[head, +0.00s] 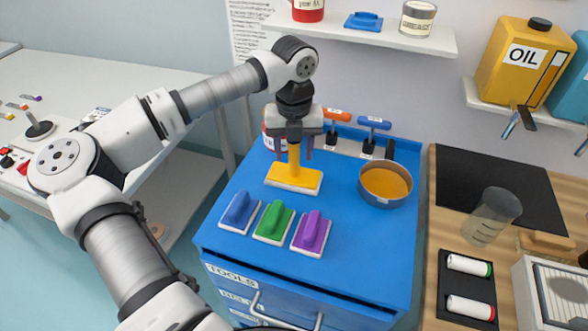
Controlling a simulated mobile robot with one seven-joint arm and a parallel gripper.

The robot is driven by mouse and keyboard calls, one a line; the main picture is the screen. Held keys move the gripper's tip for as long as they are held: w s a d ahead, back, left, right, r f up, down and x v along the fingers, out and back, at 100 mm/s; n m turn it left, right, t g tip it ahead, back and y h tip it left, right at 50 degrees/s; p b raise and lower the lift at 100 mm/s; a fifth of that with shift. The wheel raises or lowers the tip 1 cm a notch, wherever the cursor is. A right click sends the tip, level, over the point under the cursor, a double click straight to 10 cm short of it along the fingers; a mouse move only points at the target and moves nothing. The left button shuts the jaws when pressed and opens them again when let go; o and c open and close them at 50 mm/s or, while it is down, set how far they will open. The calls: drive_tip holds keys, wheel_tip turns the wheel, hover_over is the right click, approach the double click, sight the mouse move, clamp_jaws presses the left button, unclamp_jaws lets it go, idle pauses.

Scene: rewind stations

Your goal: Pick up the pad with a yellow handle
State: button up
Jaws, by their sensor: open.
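The pad with a yellow handle (293,178) lies flat on the blue cabinet top, its yellow handle rising upright from a pale base. My gripper (293,152) points down over it from behind, fingers apart. The upper part of the yellow handle shows in front of or between the fingers; I cannot tell which, nor whether they touch it. A blue pad (239,210), a green pad (273,222) and a purple pad (311,233) sit in a row nearer the front edge.
A metal bowl with orange contents (385,184) stands right of the yellow pad. Orange-handled (336,116) and blue-handled (374,123) tools stand behind. A red-and-white can is partly hidden behind my gripper. The wooden bench (438,215) is at the right; the cabinet's front right is clear.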

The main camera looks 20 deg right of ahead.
clamp_jaws()
idle(0.4)
wheel_tip(320, 180, up, 20)
drive_tip(key=b, duration=0.3)
drive_tip(key=shift+b, duration=0.35)
drive_tip(key=c, duration=0.8)
unclamp_jaws()
drive_tip(key=shift+c, duration=0.8)
